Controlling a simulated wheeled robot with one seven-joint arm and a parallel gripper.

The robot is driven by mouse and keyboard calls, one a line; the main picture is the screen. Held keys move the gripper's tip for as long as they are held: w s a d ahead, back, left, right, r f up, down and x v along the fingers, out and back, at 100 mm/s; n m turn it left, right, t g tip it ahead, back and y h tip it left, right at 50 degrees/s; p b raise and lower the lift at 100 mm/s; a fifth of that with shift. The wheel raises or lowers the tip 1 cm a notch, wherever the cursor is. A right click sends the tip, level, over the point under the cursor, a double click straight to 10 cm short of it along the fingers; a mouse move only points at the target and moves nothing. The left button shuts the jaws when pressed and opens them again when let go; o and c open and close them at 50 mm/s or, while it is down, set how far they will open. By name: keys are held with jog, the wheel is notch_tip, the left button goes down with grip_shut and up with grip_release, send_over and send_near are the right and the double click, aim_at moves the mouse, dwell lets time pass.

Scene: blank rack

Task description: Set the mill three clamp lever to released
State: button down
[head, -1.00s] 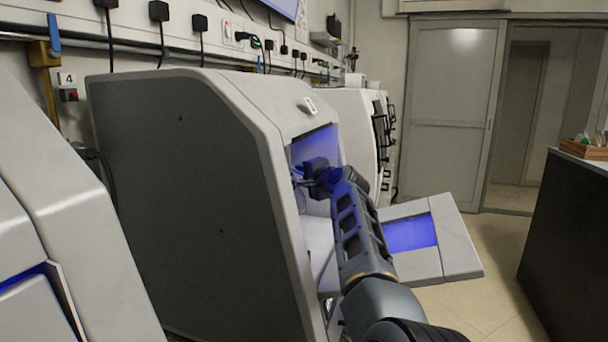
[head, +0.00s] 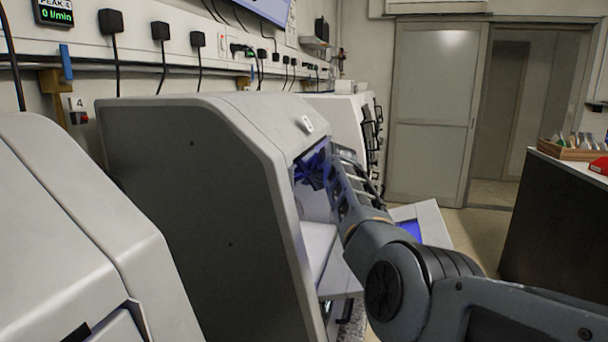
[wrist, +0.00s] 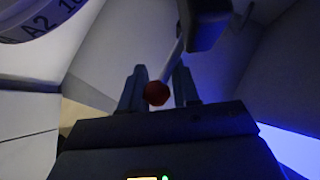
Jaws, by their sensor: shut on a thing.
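The open mill (head: 200,190) is a grey-white machine with a dark side panel and a blue-lit chamber; the number on its front is too small to read. The clamp lever (wrist: 156,93) shows in the wrist view as a pale rod with a red knob, running up to a dark block (wrist: 207,22). My gripper (wrist: 160,80) is shut on the lever, with a finger on each side of the rod near the knob. In the head view my gripper (head: 314,172) is inside the chamber, and my arm and the mill's wall hide the lever.
A pale disc (wrist: 40,18) marked "A2" and more is close by at the wrist view's upper left. The mill's lowered door (head: 432,222) sticks out behind my arm. Another mill (head: 345,118) stands beyond, one (head: 60,220) nearer. A dark counter (head: 560,215) is at right.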

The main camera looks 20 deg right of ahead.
jog(key=shift+s+a+f, duration=0.1)
jog(key=shift+a+f, duration=0.35)
jog(key=shift+f, duration=0.15)
jog(key=c, duration=1.1)
grip_release()
jog(key=o, duration=0.3)
jog(key=shift+r, duration=0.2)
jog(key=shift+d+r, duration=0.15)
jog(key=shift+d+r, duration=0.1)
jog(key=v, duration=0.7)
jog(key=shift+s+b, duration=0.25)
jog(key=shift+b, duration=0.1)
jog(key=shift+c, duration=0.5)
